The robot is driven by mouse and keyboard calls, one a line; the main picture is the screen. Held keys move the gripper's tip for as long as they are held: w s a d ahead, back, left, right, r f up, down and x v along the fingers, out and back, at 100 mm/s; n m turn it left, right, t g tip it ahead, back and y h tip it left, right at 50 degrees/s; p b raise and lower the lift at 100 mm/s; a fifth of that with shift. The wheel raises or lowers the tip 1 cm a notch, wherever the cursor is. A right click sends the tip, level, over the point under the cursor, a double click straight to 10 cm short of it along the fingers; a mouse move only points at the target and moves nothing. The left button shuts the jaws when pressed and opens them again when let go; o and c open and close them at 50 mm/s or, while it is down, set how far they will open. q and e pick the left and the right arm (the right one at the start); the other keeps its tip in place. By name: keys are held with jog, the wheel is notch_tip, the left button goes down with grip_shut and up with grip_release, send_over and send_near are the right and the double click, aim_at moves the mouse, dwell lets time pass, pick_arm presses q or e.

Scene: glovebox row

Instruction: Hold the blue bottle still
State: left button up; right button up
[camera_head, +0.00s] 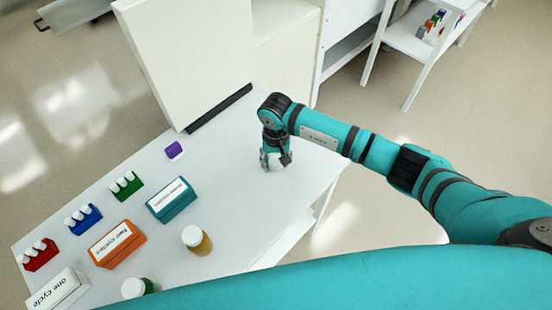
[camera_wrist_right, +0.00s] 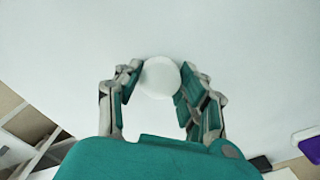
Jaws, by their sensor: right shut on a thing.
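My right gripper (camera_head: 276,160) is over the right part of the white table, pointing down. In the right wrist view, its two fingers (camera_wrist_right: 158,84) are closed on either side of a round white cap (camera_wrist_right: 160,77). The cap is seen from above, touching or very close to both fingers. The body of the bottle under the cap is hidden, so I cannot see whether it is blue. No other blue bottle shows. My left gripper is not in view.
The white table (camera_head: 235,215) holds an amber bottle (camera_head: 204,246), a green bottle (camera_head: 148,286), a teal box (camera_head: 172,200), an orange box (camera_head: 116,244), a white box (camera_head: 60,290), small coloured racks with white-capped vials (camera_head: 85,220) and a purple block (camera_head: 174,150). A white cabinet (camera_head: 190,50) stands behind.

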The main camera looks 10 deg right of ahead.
jog(key=shift+f, duration=0.15)
jog(key=o, duration=1.3)
